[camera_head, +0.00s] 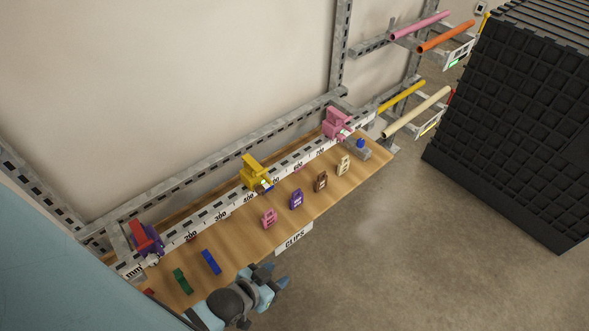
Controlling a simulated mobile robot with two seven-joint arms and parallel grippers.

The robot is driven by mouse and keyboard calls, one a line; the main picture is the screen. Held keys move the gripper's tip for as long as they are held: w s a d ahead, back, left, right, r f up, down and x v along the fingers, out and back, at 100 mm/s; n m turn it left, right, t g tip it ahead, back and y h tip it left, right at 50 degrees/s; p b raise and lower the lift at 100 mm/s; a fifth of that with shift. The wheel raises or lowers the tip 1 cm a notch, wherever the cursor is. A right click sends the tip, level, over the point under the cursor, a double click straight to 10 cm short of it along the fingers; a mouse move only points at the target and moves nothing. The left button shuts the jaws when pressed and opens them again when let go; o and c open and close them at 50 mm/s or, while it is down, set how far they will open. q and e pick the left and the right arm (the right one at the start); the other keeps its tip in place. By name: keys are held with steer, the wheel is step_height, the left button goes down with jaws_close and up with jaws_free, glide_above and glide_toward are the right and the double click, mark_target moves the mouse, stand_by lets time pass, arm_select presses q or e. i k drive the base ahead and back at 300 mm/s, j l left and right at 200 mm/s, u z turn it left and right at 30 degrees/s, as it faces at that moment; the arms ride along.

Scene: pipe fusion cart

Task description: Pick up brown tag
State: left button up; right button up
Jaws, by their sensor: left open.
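The brown tag (321,181) lies on the wooden shelf, in a row of tags, between the purple tag (296,199) and the cream tag (343,165). My left gripper (277,275) is at the bottom of the view, off the shelf's front edge near the "CLIPS" label. It is open and empty, below and left of the brown tag and well apart from it. My right gripper is not in view.
The wooden shelf (240,240) also holds a blue block (211,262) and a green piece (182,281). Yellow (255,172) and pink (336,124) clamps sit along the ruler rail (221,216). A black crate (510,130) stands at right. The floor before the shelf is clear.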

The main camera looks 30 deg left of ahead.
mark_target(321, 183)
steer(key=i+l+u, duration=0.15)
steer(key=u, duration=0.25)
steer(key=i+l+u, duration=0.2)
steer(key=u, duration=0.2)
steer(key=i+l+u, duration=0.1)
steer(key=l+u, duration=0.35)
steer(key=i+l+u, duration=0.1)
steer(key=l+u, duration=0.6)
steer(key=i+l+u, duration=0.1)
steer(key=l+u, duration=0.2)
